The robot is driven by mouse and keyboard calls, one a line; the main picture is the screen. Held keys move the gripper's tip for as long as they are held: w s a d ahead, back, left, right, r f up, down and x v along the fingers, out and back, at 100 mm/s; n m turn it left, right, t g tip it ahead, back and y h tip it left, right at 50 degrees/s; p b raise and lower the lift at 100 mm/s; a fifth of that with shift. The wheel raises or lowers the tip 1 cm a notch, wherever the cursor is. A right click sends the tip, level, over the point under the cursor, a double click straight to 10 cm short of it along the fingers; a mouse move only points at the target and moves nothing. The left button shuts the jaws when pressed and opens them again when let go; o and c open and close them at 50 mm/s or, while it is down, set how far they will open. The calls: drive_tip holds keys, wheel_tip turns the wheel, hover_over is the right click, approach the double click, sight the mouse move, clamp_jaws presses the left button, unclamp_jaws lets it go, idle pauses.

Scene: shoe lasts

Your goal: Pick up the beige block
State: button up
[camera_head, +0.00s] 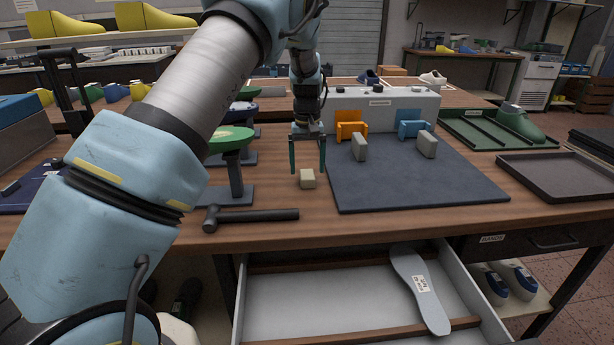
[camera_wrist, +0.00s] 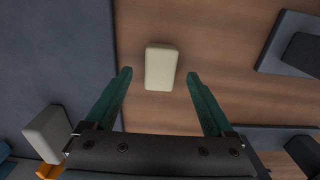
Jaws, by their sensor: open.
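The beige block (camera_head: 307,178) is a small pale block on the wooden table, just left of the dark blue mat. In the wrist view the beige block (camera_wrist: 161,68) lies between and a little beyond the two green fingertips. My gripper (camera_head: 307,172) is open and empty, pointing down above the block. The fingers show on either side of the block in the wrist view (camera_wrist: 159,75); I see no contact with it.
A dark hammer (camera_head: 250,216) lies in front on the table. A green shoe form on a stand (camera_head: 233,150) is to the left. Two grey blocks (camera_head: 359,147) (camera_head: 427,144) stand on the mat (camera_head: 415,185). An open drawer (camera_head: 340,290) holds a grey insole (camera_head: 420,290).

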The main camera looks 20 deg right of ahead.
sight(307, 174)
drive_tip(key=shift+f+p, duration=0.35)
drive_tip(key=shift+f, duration=1.3)
clamp_jaws()
drive_tip(key=shift+r, duration=0.2)
wheel_tip(307, 174, up, 10)
drive_tip(key=b, duration=0.3)
drive_tip(key=shift+f, duration=0.15)
